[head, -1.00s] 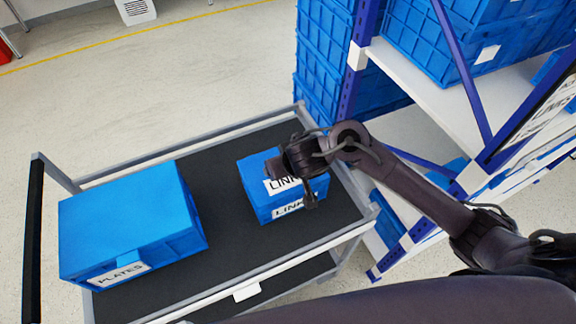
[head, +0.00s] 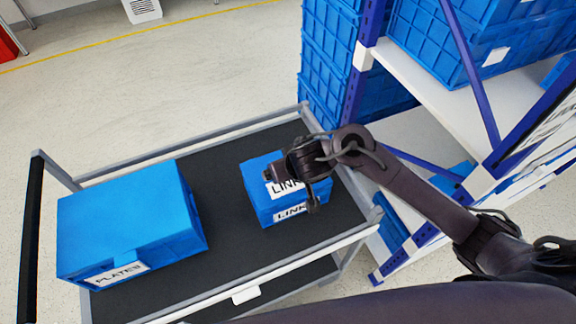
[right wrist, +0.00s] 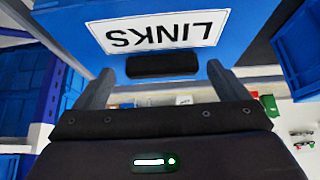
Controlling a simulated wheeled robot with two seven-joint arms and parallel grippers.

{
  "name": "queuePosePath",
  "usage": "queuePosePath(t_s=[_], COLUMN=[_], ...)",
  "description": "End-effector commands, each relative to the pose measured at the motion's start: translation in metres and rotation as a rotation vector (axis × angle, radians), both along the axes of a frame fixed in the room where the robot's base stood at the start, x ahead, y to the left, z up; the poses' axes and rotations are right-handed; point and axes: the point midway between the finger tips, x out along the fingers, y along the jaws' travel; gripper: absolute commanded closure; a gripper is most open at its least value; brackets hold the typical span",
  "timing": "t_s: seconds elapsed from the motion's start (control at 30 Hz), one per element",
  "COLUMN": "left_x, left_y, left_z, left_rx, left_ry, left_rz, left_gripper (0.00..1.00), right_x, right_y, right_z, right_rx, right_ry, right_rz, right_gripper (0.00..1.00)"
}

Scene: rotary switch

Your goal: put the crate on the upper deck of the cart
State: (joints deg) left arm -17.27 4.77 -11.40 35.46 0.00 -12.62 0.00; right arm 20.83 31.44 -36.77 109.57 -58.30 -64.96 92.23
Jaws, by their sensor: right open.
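A blue crate (head: 259,201) with white LINKS labels rests on the dark upper deck (head: 228,240) of the cart, towards its right end. My right gripper (head: 292,186) is at this crate and covers part of its top and label in the head view. In the right wrist view, the two fingers of the right gripper (right wrist: 158,82) are spread apart with nothing clamped between them. The LINKS face of the crate (right wrist: 240,20) fills the top of that view, just beyond the fingers. Whether they touch it I cannot tell. My left gripper is not in view.
A larger blue crate (head: 125,215) labelled PLATES stands on the left part of the same deck, with bare deck between the two. A rack (head: 440,85) with blue crates stands close behind the cart's right end. The cart's black handle (head: 32,235) is at the left.

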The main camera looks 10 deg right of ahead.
Motion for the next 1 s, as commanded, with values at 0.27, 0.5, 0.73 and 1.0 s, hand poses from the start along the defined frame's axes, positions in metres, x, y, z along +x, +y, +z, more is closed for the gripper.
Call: queuePosePath(t_s=[0.27, 0.5, 0.73, 1.0], left_x=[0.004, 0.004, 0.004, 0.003], left_y=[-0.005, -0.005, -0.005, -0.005], left_z=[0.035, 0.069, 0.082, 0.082], left_rx=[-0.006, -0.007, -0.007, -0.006], left_ry=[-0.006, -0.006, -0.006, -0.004], left_rz=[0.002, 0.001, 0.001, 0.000], left_gripper=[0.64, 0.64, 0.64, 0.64], right_x=[-0.023, -0.049, -0.062, -0.064], right_y=[-0.003, -0.009, -0.011, -0.012], right_z=[0.046, 0.087, 0.103, 0.104], right_rx=[0.003, 0.002, 0.001, 0.000], right_ry=[0.001, -0.001, 0.000, -0.001], right_rz=[0.002, 0.000, 0.001, 0.000], right_gripper=[0.06, 0.06, 0.06, 0.06])
